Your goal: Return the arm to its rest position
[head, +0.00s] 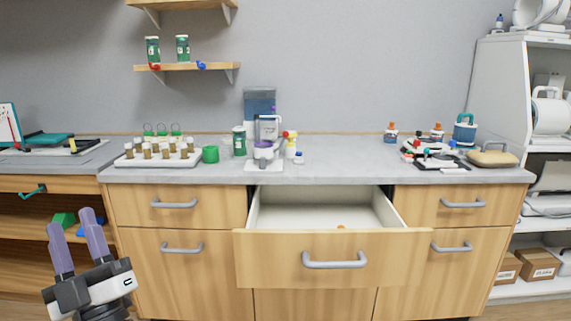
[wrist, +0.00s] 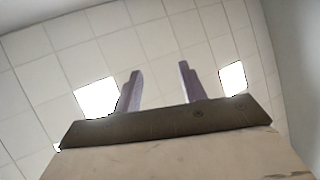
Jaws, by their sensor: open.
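My gripper (head: 76,236) is at the lower left of the head view, in front of the left cabinets. Its purple-grey fingers point up and stand apart with nothing between them. In the wrist view my gripper (wrist: 158,85) is open and empty, with only the tiled ceiling and light panels behind it. The middle drawer (head: 334,258) of the counter is pulled out, and a small orange thing (head: 341,227) shows inside it near the front. Much of the drawer's floor is hidden by its front panel.
The grey counter (head: 345,172) holds a tray of vials (head: 158,161), a green cup (head: 210,154), a coffee machine (head: 260,108) and several items at the right. Shelves with jars hang above. A white shelf unit (head: 505,85) stands at the right. The open drawer juts forward.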

